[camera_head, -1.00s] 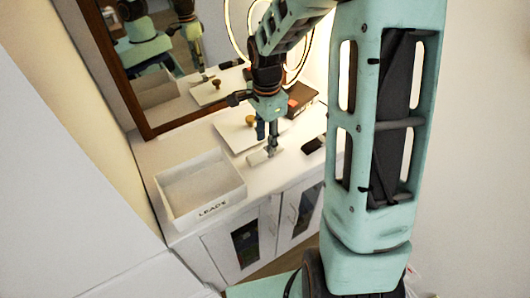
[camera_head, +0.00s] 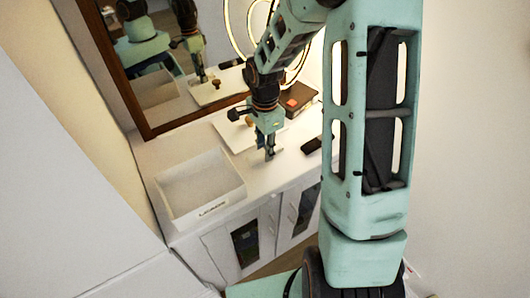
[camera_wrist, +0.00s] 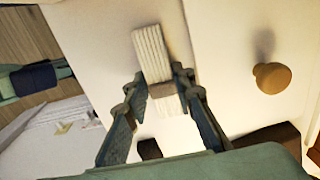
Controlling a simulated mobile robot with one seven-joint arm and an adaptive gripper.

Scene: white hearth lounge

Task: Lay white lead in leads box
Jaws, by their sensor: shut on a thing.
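The white lead (camera_wrist: 152,50) is a flat, ribbed white bundle with a brown band around it. In the wrist view it lies between the two fingers of my gripper (camera_wrist: 163,88), which is shut on it. In the head view my gripper (camera_head: 267,152) is over the white cabinet top, right of the leads box; the lead is hard to make out there.
A white board with a brown knob (camera_wrist: 272,77) lies beside the gripper. A dark brown box (camera_head: 298,98) stands behind it and a flat black object (camera_head: 312,146) lies to the right. A brown-framed mirror (camera_head: 165,122) stands along the back. Clear cabinet top separates gripper and leads box.

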